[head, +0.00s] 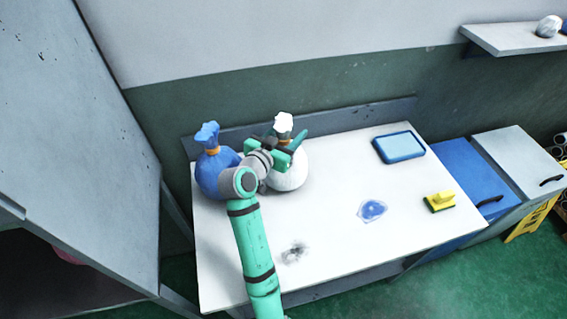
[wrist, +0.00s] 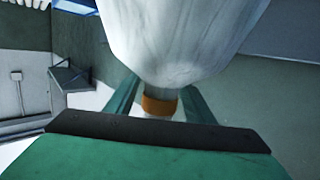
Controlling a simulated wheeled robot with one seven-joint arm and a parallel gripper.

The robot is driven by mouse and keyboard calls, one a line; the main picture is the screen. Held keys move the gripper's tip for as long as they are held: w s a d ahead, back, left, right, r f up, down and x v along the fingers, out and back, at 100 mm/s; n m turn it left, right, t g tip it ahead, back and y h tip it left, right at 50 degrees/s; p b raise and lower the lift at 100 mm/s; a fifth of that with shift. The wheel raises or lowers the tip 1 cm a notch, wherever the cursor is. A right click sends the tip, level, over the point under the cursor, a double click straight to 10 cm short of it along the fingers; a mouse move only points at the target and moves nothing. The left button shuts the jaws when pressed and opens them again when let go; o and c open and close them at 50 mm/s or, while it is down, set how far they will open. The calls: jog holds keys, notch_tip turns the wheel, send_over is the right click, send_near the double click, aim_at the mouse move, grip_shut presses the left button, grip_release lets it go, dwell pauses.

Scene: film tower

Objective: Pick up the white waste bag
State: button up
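The white waste bag (head: 288,172) stands upright on the white table, with a white tuft above its tied neck. In the wrist view its body (wrist: 180,35) fills the top, with an orange tie (wrist: 159,105) around the neck. My gripper (head: 286,140) is at the neck, its two green fingers spread on either side. In the wrist view the gripper (wrist: 160,98) shows gaps between the fingers and the orange tie. The lower left of the bag is partly hidden behind my wrist in the head view.
A blue bag (head: 212,170) stands close left of my wrist. A grey cabinet (head: 80,130) rises at left.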

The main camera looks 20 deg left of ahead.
grip_shut()
jog(key=shift+r, duration=0.15)
